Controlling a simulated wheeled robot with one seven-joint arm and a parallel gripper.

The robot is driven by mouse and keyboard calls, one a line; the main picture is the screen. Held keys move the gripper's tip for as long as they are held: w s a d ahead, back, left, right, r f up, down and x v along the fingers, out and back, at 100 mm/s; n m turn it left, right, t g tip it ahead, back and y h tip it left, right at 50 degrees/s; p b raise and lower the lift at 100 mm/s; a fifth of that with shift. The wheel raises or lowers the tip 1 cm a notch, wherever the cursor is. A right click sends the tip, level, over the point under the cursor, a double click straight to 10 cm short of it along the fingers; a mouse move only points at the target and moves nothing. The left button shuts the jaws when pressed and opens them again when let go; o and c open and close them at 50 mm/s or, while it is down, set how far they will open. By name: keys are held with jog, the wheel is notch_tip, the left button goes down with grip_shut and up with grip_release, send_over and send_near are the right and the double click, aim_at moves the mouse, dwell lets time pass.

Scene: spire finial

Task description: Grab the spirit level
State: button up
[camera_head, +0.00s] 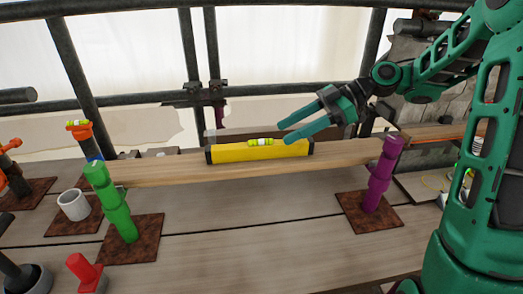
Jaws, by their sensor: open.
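The spirit level (230,154) is a long yellow bar with black ends and a bright green vial on top. It lies lengthwise on a wooden plank (160,170) in the middle of the view. My gripper (281,131) is open, its two green fingers pointing left and slightly down. The fingertips appear in front of or just above the right half of the level. I cannot tell from this one view whether they touch it. The gap between the fingers looks empty.
A green post (112,205) and a purple post (381,175) stand on rusty plates near the plank's ends. A white mug (73,204) and a red piece (85,270) are at left. Scaffold tubes (190,50) rise behind. The boards (250,225) in front are clear.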

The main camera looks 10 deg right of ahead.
aim_at(268, 143)
jog(key=x, duration=0.9)
jog(key=shift+a+f, duration=0.2)
jog(key=shift+f, duration=0.25)
grip_shut()
